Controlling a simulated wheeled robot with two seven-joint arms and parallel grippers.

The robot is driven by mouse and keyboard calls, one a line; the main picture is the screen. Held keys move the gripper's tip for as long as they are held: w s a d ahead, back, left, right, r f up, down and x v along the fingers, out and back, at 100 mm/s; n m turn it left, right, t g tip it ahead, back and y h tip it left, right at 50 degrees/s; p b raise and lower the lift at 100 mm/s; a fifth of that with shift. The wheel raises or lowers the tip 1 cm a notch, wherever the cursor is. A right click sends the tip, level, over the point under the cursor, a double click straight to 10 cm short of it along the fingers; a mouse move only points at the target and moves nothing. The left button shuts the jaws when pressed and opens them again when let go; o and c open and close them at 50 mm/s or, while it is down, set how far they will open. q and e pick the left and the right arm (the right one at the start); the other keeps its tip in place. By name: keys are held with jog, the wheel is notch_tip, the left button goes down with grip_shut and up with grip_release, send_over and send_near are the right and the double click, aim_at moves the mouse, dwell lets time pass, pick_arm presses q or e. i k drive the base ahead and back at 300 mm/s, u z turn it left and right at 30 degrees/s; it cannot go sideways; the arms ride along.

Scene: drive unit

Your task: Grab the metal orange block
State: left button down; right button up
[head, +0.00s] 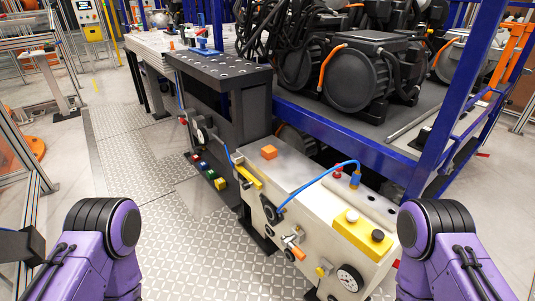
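A small orange block (269,152) sits on the grey metal top of a workbench unit (290,170), near its far left corner. Nothing touches the block from above. My purple left arm shows at the lower left and my purple right arm at the lower right. Both arms are well apart from the block. Neither gripper is in the picture, so I cannot see whether they hold anything.
A dark grey stand (225,75) rises behind. A blue frame (340,132) with black machinery borders the right.

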aim_at(269, 152)
jog(key=u, duration=1.1)
jog(key=i, duration=1.7)
jog(key=z, duration=1.3)
